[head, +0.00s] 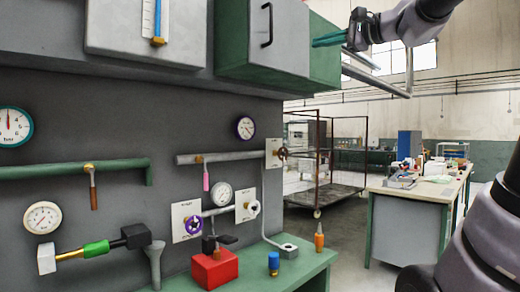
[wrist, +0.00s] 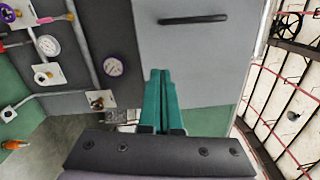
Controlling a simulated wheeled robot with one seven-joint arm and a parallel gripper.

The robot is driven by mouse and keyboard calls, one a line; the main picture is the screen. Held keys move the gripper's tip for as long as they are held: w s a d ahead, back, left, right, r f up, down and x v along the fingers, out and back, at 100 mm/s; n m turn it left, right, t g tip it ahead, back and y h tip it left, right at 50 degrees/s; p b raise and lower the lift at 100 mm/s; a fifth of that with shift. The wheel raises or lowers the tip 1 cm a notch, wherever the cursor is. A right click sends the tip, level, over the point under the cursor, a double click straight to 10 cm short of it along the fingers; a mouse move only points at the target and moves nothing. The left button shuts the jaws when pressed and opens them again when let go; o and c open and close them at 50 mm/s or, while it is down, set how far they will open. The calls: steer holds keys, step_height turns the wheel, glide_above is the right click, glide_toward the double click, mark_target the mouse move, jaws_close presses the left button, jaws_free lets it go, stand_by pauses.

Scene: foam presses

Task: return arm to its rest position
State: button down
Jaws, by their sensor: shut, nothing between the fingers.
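My gripper (head: 328,40) is at the upper middle of the head view, with its green fingers pointing left beside the wall cabinet. In the wrist view the two green fingers of my gripper (wrist: 162,100) lie together with nothing between them. The grey cabinet door (head: 278,38) with a black handle is just left of the fingertips in the head view. In the wrist view the same cabinet door (wrist: 205,65) fills the area behind the fingers. I cannot tell whether the fingers touch the cabinet.
A panel with gauges (head: 245,128), pipes and valves spans the left. A green bench (head: 290,268) below it holds a red box (head: 214,268) and small bottles. A wire cage cart (head: 325,195) and a cluttered worktable (head: 405,193) stand behind. Open floor lies between bench and worktable.

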steer(key=s+a+f+n+g+h, duration=0.2)
steer(key=s+f, duration=0.1)
steer(key=f, duration=0.6)
steer(key=s+a+f+n+g+h, duration=0.1)
steer(key=s+f+g+h, duration=0.15)
steer(key=f, duration=0.65)
steer(key=s+d+f+n+g+h, duration=0.1)
steer(key=s+d+f+n+h, duration=0.1)
steer(key=s+f, duration=0.2)
steer(key=s+d+f+n+g+h, duration=0.1)
steer(key=s+d+f+n+h, duration=0.1)
steer(key=f, duration=0.9)
steer(key=shift+s+d+f+n+h, duration=0.35)
steer(key=shift+s+h, duration=0.2)
steer(key=shift+s, duration=0.35)
steer(key=shift+g, duration=0.25)
